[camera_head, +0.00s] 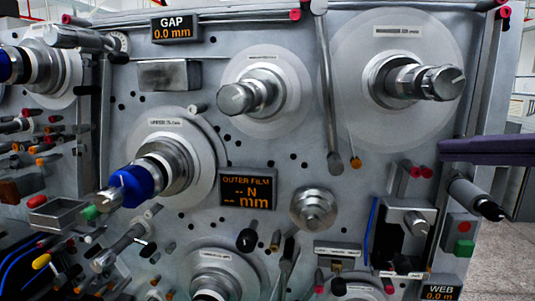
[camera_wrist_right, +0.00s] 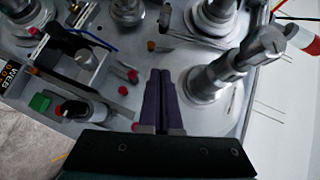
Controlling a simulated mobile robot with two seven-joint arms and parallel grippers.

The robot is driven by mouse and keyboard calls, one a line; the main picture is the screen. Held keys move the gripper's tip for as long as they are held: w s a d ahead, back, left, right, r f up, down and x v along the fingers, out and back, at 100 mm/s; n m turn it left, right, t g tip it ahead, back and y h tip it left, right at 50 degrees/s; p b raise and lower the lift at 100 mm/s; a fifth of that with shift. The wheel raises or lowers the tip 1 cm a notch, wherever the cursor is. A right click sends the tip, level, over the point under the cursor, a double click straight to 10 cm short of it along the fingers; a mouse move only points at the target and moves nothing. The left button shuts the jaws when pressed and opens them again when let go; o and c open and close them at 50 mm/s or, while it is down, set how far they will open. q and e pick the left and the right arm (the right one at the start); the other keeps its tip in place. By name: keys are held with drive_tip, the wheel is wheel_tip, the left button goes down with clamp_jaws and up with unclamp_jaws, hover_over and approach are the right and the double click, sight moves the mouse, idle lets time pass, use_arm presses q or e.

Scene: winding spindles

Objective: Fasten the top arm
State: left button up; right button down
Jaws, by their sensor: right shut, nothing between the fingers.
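A long grey arm (camera_head: 327,90) hangs from the panel's top edge between the two upper spindles. Its round lower end is beside a small orange knob (camera_head: 355,163). I take it to be the top arm, but cannot tell whether it is fastened. In the right wrist view the arm's bar (camera_wrist_right: 190,38) runs past the orange knob (camera_wrist_right: 151,45). My right gripper (camera_head: 446,150), with dark purple fingers, comes in from the right edge, below the large upper right spindle (camera_head: 418,80). Its fingers (camera_wrist_right: 161,74) are shut and empty, apart from the arm. My left gripper is out of view.
Two pink-red knobs (camera_head: 420,172) are just below my right fingers. A black-tipped cylinder (camera_head: 474,197) and a red-and-green button box (camera_head: 460,236) stand nearby. The large spindle's knob (camera_wrist_right: 265,45) sticks out right of my fingers. Spindles and pegs crowd the left.

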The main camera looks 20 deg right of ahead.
drive_tip(key=shift+r, duration=0.1)
idle(0.3)
drive_tip(key=a+p+x, duration=0.1)
drive_tip(key=p+x, duration=0.1)
drive_tip(key=x, duration=0.2)
drive_tip(key=p+x, duration=0.2)
drive_tip(key=x, duration=0.2)
drive_tip(key=a+p+x, duration=0.1)
drive_tip(key=p+x, duration=0.2)
drive_tip(key=x, duration=0.2)
drive_tip(key=shift+s+a+f, duration=0.25)
drive_tip(key=shift+s+a, duration=0.05)
drive_tip(key=shift+s, duration=0.1)
